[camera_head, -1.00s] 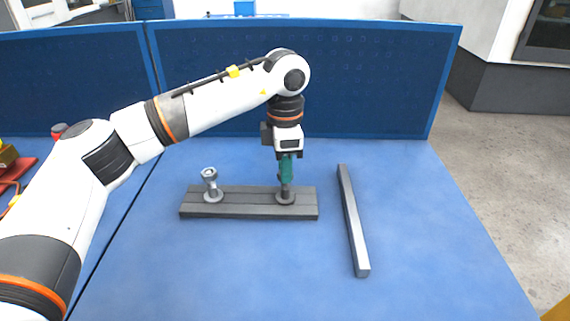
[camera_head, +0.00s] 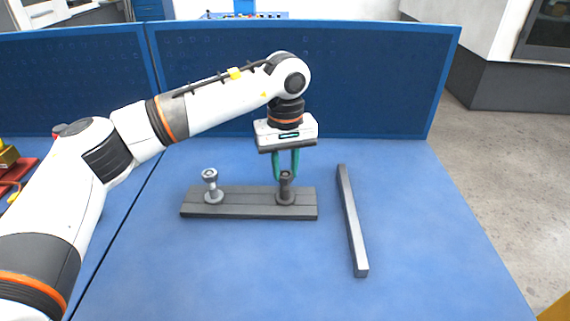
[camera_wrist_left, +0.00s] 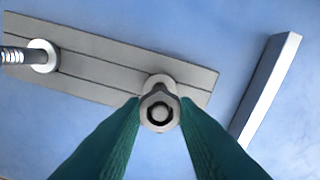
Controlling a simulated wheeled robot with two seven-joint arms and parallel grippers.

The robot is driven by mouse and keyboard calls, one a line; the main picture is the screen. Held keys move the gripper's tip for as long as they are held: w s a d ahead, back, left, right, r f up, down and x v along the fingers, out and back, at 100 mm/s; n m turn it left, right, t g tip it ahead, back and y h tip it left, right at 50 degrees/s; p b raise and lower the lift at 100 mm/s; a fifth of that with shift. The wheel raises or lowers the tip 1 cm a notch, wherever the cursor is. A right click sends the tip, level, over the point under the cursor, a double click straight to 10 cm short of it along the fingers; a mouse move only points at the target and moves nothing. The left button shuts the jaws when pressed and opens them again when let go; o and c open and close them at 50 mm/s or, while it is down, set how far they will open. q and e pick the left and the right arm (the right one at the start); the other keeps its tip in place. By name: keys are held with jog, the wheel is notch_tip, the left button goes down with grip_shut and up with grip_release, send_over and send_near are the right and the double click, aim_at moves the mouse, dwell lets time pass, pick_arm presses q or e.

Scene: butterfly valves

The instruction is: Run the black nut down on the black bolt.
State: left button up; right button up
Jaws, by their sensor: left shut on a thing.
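The black bolt (camera_head: 286,188) stands upright on the right part of a dark grey slotted bar, with a round flange at its foot. The black nut (camera_head: 286,175) is around the upper end of the bolt. My left gripper (camera_head: 286,176) points straight down from above, its green fingers shut on the nut from two sides. In the left wrist view the fingertips (camera_wrist_left: 160,108) press either side of the nut (camera_wrist_left: 147,105), and the bolt's end (camera_wrist_left: 160,113) shows inside its ring. The fingers partly hide the nut's sides. My right gripper is not in view.
A silver bolt (camera_head: 211,186) with a nut at its top stands on the left part of the grey bar (camera_head: 248,202). A long grey square rail (camera_head: 352,222) lies to the right. A blue panel (camera_head: 380,80) closes off the back. The blue table's front is clear.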

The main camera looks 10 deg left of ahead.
pick_arm(q)
jog(key=m, duration=0.6)
jog(key=shift+m, duration=0.4)
jog(key=o, duration=1.1)
